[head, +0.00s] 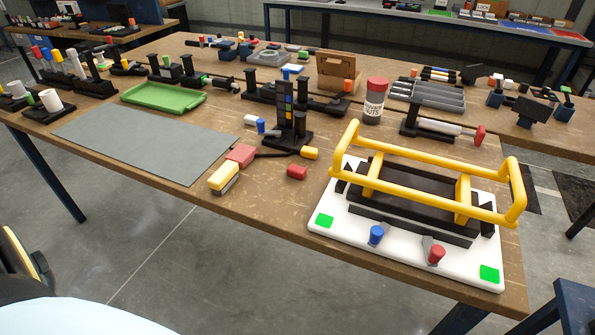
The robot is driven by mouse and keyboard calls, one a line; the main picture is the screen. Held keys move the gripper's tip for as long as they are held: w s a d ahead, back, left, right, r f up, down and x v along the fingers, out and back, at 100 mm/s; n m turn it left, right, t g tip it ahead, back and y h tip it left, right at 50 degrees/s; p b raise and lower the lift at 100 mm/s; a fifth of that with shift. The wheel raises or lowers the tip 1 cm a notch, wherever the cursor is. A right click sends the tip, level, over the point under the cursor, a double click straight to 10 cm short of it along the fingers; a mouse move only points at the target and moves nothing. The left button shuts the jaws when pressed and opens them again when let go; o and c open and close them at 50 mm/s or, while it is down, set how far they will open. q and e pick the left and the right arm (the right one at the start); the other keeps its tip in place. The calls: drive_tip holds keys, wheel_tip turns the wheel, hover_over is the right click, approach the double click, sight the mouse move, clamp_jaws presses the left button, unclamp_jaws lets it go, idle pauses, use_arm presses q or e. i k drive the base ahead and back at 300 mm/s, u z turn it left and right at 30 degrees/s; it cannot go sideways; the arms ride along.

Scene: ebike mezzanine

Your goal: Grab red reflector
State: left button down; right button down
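A small red block (297,172), which looks like the red reflector, lies on the wooden table in front of the black upright stand. A flatter, paler red piece (241,155) lies to its left, behind a yellow-and-white block (223,178). I cannot tell for certain which of the two red pieces is the reflector. Neither of my grippers is in view.
A white board (335,230) with a yellow tubular frame (440,161) fills the table's right front. A black stand (287,118) rises behind the small red block. A grey mat (150,140) lies left, near a green tray (164,96). A red-capped bottle (375,102) stands behind.

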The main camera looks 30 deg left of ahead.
sight(299, 172)
drive_tip(key=u, duration=2.7)
drive_tip(key=i, duration=2)
drive_tip(key=z, duration=2.5)
